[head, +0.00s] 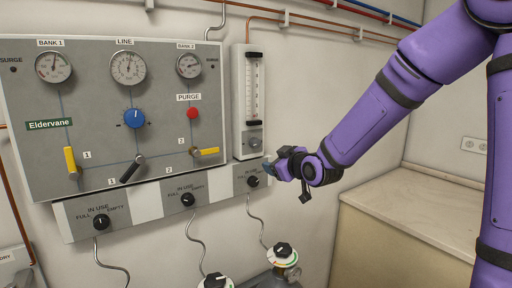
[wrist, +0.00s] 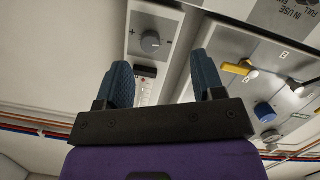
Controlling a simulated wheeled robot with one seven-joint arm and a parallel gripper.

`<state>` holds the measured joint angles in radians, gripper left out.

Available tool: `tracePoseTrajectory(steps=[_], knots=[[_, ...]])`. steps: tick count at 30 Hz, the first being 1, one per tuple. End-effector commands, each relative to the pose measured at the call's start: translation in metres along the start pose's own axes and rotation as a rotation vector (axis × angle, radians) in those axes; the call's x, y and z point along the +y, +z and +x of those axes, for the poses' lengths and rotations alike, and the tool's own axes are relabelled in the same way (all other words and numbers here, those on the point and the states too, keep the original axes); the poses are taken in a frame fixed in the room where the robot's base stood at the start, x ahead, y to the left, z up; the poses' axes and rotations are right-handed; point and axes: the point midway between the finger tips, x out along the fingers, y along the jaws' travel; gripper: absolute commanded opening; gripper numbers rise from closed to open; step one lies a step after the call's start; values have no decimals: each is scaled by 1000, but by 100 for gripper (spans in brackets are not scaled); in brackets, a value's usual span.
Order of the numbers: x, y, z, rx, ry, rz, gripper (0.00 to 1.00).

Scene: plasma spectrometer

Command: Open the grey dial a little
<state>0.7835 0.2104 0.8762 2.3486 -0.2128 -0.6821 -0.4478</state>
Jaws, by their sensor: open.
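The grey dial (head: 254,142) is a small round knob at the foot of the flowmeter (head: 254,90), right of the main panel. In the wrist view the grey dial (wrist: 150,41) shows on its plate beside a plus mark, between the lines of the two fingers and beyond their tips. My gripper (head: 270,165) is just below and right of the dial in the head view. In the wrist view my gripper (wrist: 161,60) is open with nothing between its blue fingers. It looks apart from the dial; the exact gap is hard to tell.
The main panel (head: 90,110) carries gauges, a blue knob (head: 134,118), a red purge button (head: 192,113) and yellow levers. Black IN USE knobs, one of them (head: 253,181) close to my gripper, sit below. A counter (head: 420,220) is at right.

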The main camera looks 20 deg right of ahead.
Motion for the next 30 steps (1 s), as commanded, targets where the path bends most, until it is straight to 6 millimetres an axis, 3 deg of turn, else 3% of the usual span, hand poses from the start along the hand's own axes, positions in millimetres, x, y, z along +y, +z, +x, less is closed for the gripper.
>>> tracePoseTrajectory(steps=[6, 14, 30], knots=[[19, -10, 12, 170, 52, 41, 62], [24, -16, 21, 210, 66, 47, 62], [29, -32, 99, 207, 65, 49, 62]])
